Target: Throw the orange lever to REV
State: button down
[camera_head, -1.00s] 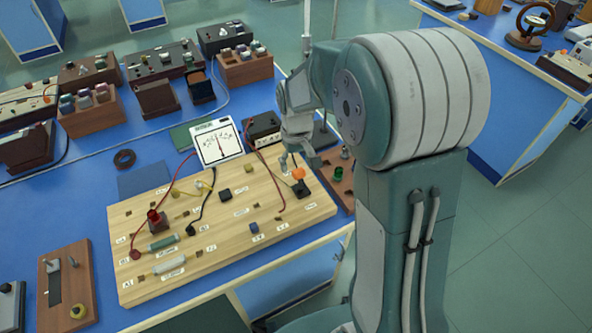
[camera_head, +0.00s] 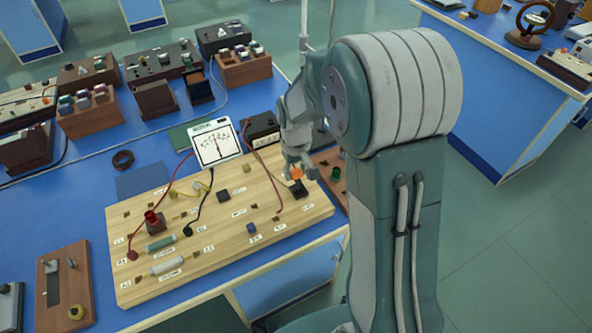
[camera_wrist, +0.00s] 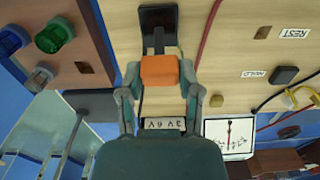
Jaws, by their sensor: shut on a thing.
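The orange lever (camera_head: 297,175) stands on a black base (camera_head: 299,191) at the right end of the wooden board (camera_head: 220,262). My gripper (camera_head: 296,168) is down at the lever, shut on its orange handle. In the wrist view the orange handle (camera_wrist: 158,71) sits between the two fingers of my gripper (camera_wrist: 160,78), one on each side. The lever's black base (camera_wrist: 158,22) lies above the handle in that view.
A white meter (camera_head: 215,143) stands behind the board, with red and black leads running onto the board. A brown block with a green knob (camera_wrist: 54,35) is close to the lever in the wrist view. Switch boxes (camera_head: 160,62) fill the back of the blue bench.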

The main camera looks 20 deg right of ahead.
jog(key=shift+w+f+g, duration=0.3)
jog(key=shift+g, duration=0.6)
jog(key=shift+c, duration=1.4)
grip_release()
jog(key=shift+a, duration=0.1)
jog(key=shift+r, duration=0.15)
notch_tip(320, 180, up, 12)
jog(key=w, duration=0.2)
jog(key=shift+a+f, duration=0.2)
jog(key=shift+f, duration=0.05)
